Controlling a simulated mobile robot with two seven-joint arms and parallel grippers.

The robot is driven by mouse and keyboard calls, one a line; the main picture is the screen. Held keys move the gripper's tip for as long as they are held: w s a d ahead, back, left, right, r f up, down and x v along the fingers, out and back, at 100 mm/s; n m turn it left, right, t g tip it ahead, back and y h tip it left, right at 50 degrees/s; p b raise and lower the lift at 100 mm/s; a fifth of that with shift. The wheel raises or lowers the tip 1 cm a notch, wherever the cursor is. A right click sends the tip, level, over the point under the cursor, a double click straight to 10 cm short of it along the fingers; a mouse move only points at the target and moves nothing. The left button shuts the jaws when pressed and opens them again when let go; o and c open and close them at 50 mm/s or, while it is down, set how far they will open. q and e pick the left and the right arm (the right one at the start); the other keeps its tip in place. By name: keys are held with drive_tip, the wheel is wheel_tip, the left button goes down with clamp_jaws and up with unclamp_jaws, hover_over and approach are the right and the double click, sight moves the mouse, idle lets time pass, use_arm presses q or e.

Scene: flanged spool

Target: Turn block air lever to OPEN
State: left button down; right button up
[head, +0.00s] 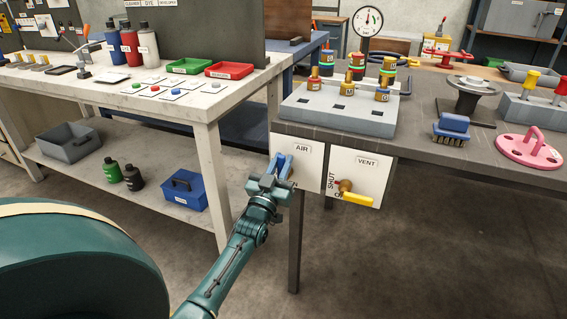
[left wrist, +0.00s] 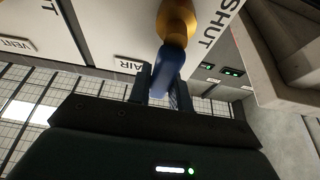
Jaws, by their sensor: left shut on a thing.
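The air lever (head: 280,163) has a blue handle and sits on the white panel labelled AIR (head: 310,165) at the front of the grey table. My left gripper (head: 274,178) is shut on the blue handle. In the left wrist view the blue handle (left wrist: 162,72) lies between the two fingers (left wrist: 160,88), below a brass valve body (left wrist: 175,22). The word SHUT is printed on the panel beside the brass body. The gripper hides part of the lever and panel in the head view. My right gripper is not in view.
A second panel labelled VENT (head: 368,165) is just right, with a yellow lever (head: 357,198). Above stands a grey block (head: 338,110) with several brass fittings. A white workbench (head: 205,105) stands left. The floor below is open.

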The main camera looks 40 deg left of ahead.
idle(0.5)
use_arm(q)
drive_tip(key=c, duration=1.3)
unclamp_jaws()
drive_tip(key=p+v, duration=0.1)
drive_tip(key=v, duration=1.2)
drive_tip(key=shift+s, duration=0.1)
drive_tip(key=shift+s+d+f, duration=0.1)
